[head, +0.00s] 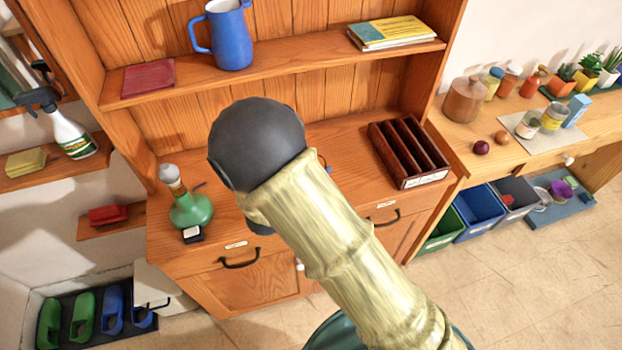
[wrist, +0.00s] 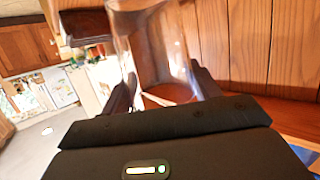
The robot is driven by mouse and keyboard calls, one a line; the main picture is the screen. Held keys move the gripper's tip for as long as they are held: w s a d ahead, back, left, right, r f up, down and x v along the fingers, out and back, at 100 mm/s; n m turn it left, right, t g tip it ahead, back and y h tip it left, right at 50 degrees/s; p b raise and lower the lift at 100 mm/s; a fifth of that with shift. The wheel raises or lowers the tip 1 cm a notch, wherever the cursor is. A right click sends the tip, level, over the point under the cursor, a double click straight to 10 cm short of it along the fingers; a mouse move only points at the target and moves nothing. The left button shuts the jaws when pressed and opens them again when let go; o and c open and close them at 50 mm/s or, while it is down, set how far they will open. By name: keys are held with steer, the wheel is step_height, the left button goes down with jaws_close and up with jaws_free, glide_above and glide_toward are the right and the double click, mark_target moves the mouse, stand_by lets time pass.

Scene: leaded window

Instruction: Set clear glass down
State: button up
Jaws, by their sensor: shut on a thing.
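The clear glass (wrist: 150,45) shows in the wrist view as a see-through cylinder standing up between the two dark fingers. My gripper (wrist: 163,88) is shut on it. Wood and the wall show through the glass, and its lower end is partly hidden by the gripper body. In the head view my arm covers the middle of the cabinet's counter, and neither the glass nor my gripper can be made out behind it. I cannot tell whether the glass touches a surface.
The counter (head: 335,150) holds a green flask (head: 190,208) at left and a dark brown slotted rack (head: 408,152) at right. Above it, a shelf (head: 295,62) bears a blue jug (head: 230,38), a red book (head: 148,77) and stacked books (head: 392,33). Bare counter shows beside the rack.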

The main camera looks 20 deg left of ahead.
steer(key=shift+r, duration=1.1)
